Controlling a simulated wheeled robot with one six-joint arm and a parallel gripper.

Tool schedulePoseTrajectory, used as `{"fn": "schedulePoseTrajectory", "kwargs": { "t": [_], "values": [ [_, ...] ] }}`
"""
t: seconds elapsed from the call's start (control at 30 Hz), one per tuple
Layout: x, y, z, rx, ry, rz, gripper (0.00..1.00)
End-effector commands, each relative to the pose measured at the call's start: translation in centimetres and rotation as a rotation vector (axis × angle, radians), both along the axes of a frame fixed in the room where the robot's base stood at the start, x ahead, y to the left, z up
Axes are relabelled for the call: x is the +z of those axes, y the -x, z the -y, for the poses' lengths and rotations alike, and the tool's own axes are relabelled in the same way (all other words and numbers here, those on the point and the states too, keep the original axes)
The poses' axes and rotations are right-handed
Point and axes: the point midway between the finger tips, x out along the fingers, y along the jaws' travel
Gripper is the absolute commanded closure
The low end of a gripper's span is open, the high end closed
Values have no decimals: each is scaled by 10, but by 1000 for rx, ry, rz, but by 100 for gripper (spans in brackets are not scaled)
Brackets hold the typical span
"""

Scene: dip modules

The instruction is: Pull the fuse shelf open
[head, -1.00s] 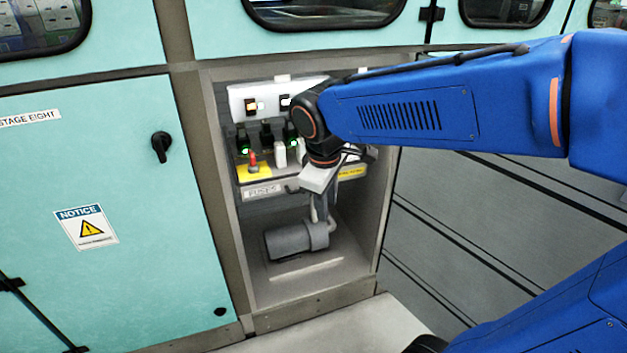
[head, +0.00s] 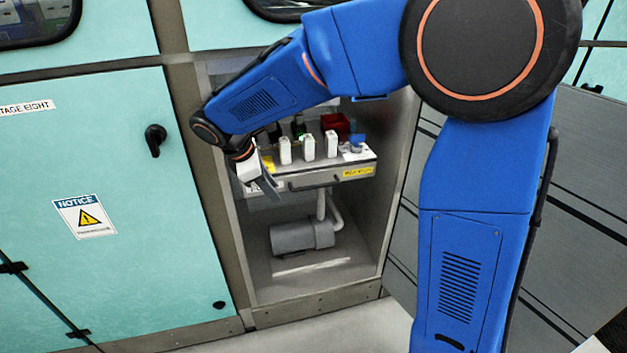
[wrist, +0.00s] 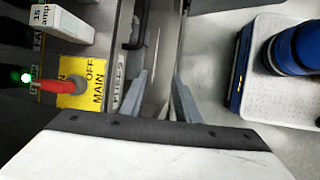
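The fuse shelf (head: 330,181) sits in the open grey cabinet bay. It has a metal front with a dark bar handle (head: 312,184), a yellow label, and white fuses on top. The handle also shows at the top of the wrist view (wrist: 135,25). My gripper (head: 272,190) is at the left part of the shelf front, left of the handle, tilted down. In the wrist view its two grey fingers (wrist: 162,77) are apart with nothing held between them. The "FUSES" label (wrist: 118,90) lies beside one finger. My arm hides the shelf's left back part.
A red switch lever (wrist: 55,85) on a yellow "MAIN OFF" plate (wrist: 85,85) is near the gripper. A grey motor-like cylinder (head: 300,236) with a pipe sits below the shelf. The bay's side walls are close. A teal door (head: 110,260) stands left.

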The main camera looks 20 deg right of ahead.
Motion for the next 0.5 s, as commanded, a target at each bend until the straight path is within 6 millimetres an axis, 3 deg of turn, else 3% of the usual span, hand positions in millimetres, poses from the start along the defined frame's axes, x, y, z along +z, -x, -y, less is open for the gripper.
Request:
{"fn": "schedulePoseTrajectory", "kwargs": {
  "t": [0.5],
  "values": [
    [0, -30, 69, -7, -1, 0, 70]
  ]
}}
